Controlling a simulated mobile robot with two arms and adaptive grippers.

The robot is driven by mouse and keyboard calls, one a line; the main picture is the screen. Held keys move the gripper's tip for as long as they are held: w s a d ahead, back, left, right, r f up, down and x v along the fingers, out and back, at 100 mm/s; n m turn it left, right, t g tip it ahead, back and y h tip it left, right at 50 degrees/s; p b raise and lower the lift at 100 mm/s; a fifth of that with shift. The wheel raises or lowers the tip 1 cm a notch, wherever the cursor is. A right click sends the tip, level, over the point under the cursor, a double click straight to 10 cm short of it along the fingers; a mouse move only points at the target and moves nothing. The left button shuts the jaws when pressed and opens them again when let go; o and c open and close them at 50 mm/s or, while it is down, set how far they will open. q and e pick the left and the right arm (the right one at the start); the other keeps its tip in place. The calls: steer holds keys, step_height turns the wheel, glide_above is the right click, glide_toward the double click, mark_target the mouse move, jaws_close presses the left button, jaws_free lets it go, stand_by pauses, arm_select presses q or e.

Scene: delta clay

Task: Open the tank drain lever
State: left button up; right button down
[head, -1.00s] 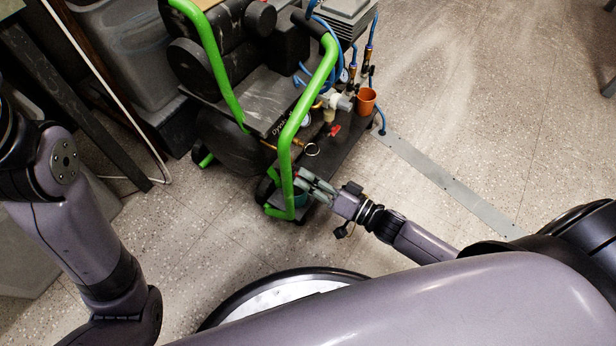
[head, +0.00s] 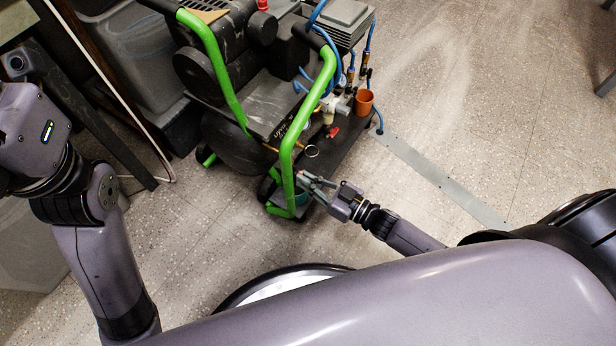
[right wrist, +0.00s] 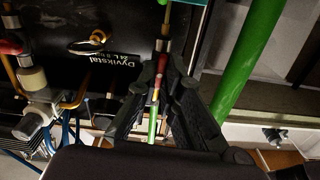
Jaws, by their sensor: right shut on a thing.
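The black tank (head: 232,142) sits low in the green-framed compressor. Its label (right wrist: 117,68) shows in the right wrist view. My right gripper (head: 306,180) is at the tank's near end, beside the green frame. In the right wrist view, its fingers (right wrist: 162,68) are shut on a slim piece with a red part (right wrist: 156,84), below a brass fitting (right wrist: 163,45). This looks like the drain lever; the fingers partly hide it, and its angle is hard to tell. My left arm shows at the left, but its gripper is outside the head view.
The green tube frame (head: 291,150) rises close to my right gripper. A teal container (head: 301,198) is on the floor below it. An orange cup (head: 364,102) and another red handle (head: 333,132) are at the compressor's right. Floor to the right is open.

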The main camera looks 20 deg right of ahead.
steer(key=shift+n, duration=0.6)
steer(key=c, duration=1.7)
jaws_free()
steer(key=shift+s+d, duration=0.1)
steer(key=shift+s, duration=0.05)
steer(key=v, duration=1.1)
steer(key=shift+s+d, duration=0.3)
